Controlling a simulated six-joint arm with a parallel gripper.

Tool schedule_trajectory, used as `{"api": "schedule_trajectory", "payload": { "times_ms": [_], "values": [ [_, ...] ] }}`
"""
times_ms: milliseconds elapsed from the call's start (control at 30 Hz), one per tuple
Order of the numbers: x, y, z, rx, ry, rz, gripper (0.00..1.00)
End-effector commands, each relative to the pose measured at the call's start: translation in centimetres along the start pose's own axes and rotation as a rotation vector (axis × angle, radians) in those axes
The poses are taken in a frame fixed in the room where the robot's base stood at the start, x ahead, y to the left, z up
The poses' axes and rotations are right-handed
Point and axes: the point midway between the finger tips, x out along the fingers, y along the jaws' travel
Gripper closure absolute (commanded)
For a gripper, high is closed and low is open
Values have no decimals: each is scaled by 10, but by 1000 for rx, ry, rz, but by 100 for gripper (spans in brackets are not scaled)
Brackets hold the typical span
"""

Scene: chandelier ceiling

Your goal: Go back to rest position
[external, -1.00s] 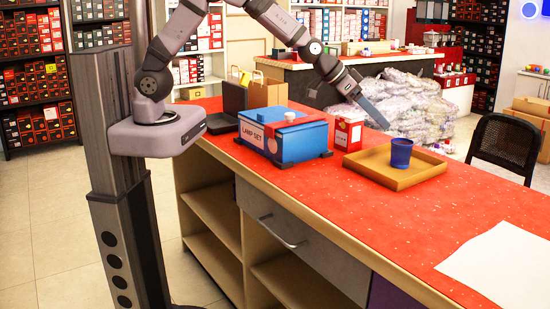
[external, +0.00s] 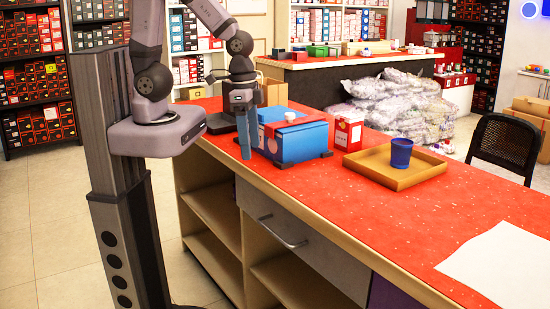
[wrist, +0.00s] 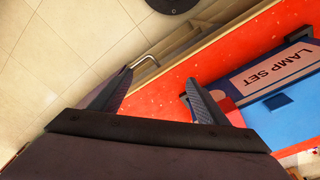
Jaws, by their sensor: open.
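My gripper (external: 246,136) points down at the left part of the red counter, in front of the left end of the blue lamp-set box (external: 303,143). Its fingers are apart with nothing between them. In the wrist view my gripper (wrist: 160,95) spreads over the counter's edge and the floor. The box, labelled "LAMP SET" (wrist: 275,75), lies to the right of the fingers there. In the external view the arm hides part of the box's left side.
A red-and-white carton (external: 348,131) stands right of the box. A blue cup (external: 401,153) stands on a wooden tray (external: 373,174). White paper (external: 505,265) lies at the right end. The red counter (external: 345,215) is bare along its front.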

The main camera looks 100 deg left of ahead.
Motion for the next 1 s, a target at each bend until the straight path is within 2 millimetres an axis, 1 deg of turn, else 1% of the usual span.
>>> {"api": "schedule_trajectory", "payload": {
  "times_ms": [33, 100, 200, 467, 733, 1000],
  "values": [
    [0, 1, 17, 6, -31, -6, 31],
    [0, 0, 35, 11, -66, -15, 31],
    [0, 0, 46, 13, -90, -20, 31],
    [0, 0, 47, 12, -93, -21, 31],
    [-21, 0, 44, 13, -92, -20, 31],
    [-18, 0, 44, 13, -92, -20, 31]
  ]
}}
